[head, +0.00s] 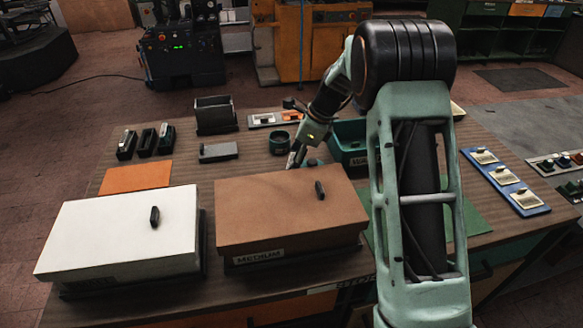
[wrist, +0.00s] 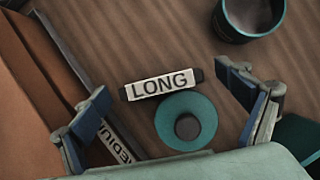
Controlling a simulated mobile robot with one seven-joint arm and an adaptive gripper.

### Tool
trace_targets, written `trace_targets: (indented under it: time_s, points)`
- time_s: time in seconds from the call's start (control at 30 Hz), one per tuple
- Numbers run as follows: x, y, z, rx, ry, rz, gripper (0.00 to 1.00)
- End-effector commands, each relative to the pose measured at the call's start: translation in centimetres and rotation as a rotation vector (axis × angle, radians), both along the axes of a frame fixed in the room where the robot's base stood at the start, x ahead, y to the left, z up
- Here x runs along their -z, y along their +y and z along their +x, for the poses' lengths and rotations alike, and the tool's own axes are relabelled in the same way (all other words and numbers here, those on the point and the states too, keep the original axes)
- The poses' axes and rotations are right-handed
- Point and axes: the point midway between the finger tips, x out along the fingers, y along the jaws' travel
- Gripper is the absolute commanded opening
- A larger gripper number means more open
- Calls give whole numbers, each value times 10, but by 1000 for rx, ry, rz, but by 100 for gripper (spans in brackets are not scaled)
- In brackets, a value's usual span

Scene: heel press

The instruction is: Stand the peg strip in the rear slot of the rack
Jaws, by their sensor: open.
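My gripper (head: 297,158) is low over the table behind the brown box. In the wrist view my gripper (wrist: 168,88) is open, its fingers either side of a dark bar labelled LONG (wrist: 162,85) and not touching it. A teal disc with a dark centre (wrist: 187,123) lies close beside the bar. A dark upright holder (head: 215,115), perhaps the rack, stands at the table's back left; its slots are too small to tell apart. I cannot tell for certain which piece is the peg strip. A low grey block (head: 218,152) lies in front of the holder.
A white-lidded box (head: 120,235) and a brown box labelled MEDIUM (head: 285,205) fill the front. A dark cup (head: 279,142) stands near my gripper, also in the wrist view (wrist: 248,15). A teal bin (head: 350,140) is to the right. Small black holders (head: 147,142) stand left.

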Motion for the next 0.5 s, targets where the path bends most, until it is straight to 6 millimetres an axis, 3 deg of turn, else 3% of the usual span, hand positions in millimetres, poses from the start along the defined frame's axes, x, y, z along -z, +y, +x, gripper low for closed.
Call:
trace_targets:
  time_s: [0.23,0.5]
  points:
    - [3,1,0,0,0,0,93]
    - [2,1,0,0,0,0,64]
